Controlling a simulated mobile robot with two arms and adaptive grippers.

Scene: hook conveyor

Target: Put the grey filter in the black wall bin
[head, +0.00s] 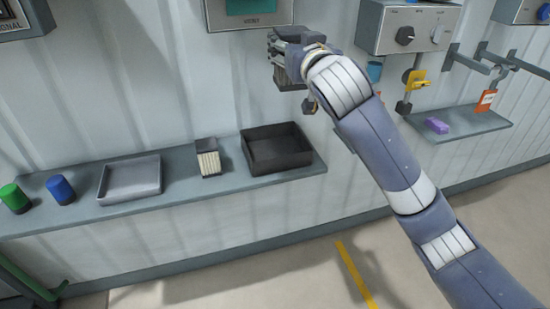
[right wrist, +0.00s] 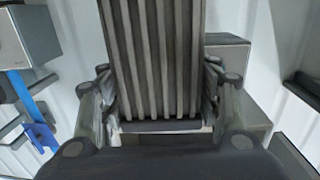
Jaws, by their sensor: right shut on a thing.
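My right gripper (head: 283,50) is shut on the grey filter (head: 290,76), which hangs in the air higher in the picture than the black wall bin (head: 284,165). In the right wrist view the filter (right wrist: 160,60) shows its grey pleats between the two fingers. In the head view the gripper and arm hide part of it. The black bin is an open, shallow box on the wall shelf and looks empty. My left gripper is not in view.
The shelf (head: 235,184) also holds a cream pleated filter (head: 208,161), a grey tray (head: 130,190), a blue cylinder (head: 60,190) and a green cylinder (head: 14,198). A control box (head: 405,30) is on the wall at right. A purple block (head: 437,126) lies on another shelf.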

